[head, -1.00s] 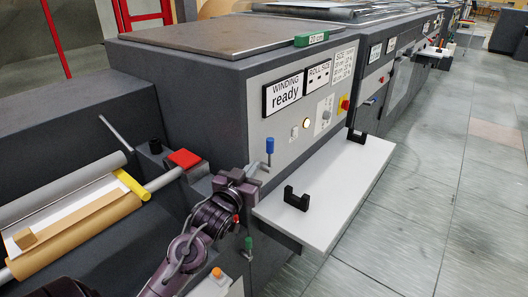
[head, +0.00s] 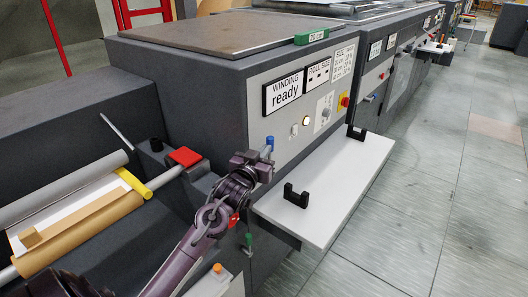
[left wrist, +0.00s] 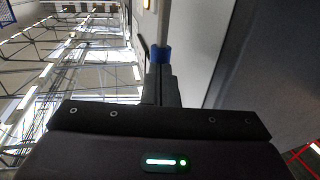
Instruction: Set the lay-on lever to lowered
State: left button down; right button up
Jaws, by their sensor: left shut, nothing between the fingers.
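A lever with a blue handle (head: 270,141) stands upright at the lower left of the grey winder's control panel; I take it to be the lay-on lever. My left gripper (head: 267,154) is shut and empty, its fingertips right at the handle. In the left wrist view the blue handle (left wrist: 161,54) shows just beyond the dark closed fingers (left wrist: 160,84). I cannot tell whether they touch. The gripper and wrist hide the lever's lower part and pivot. My right gripper is not in view.
The panel bears a "WINDING ready" sign (head: 285,95) and a lit button (head: 307,121). A white shelf (head: 335,190) with black cradles (head: 296,196) juts out on the right. A green handle (head: 249,240) hangs below my wrist. A paper roll (head: 85,230) lies at left.

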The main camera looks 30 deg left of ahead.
aim_at(273, 138)
pick_arm(q)
jog(key=shift+w+d+r+m+g+h+p, duration=0.15)
jog(key=shift+w+r+g+p, duration=0.4)
jog(key=shift+p, duration=1.5)
jog(key=shift+w+a+r+m+g+h+p, duration=0.2)
jog(key=shift+w+g+p, duration=0.6)
jog(key=shift+p, duration=1.3)
jog(key=shift+w+d+r+m+g+y+p, duration=0.15)
jog(key=shift+w+r+g+p, duration=0.5)
jog(key=shift+p, duration=1.4)
jog(key=w+f+g+p, duration=0.2)
jog(key=w+f+g, duration=0.2)
jog(key=w, duration=0.3)
jog(key=shift+d+f+m, duration=0.3)
jog(key=shift+d+f, duration=0.05)
jog(key=shift+f, duration=0.1)
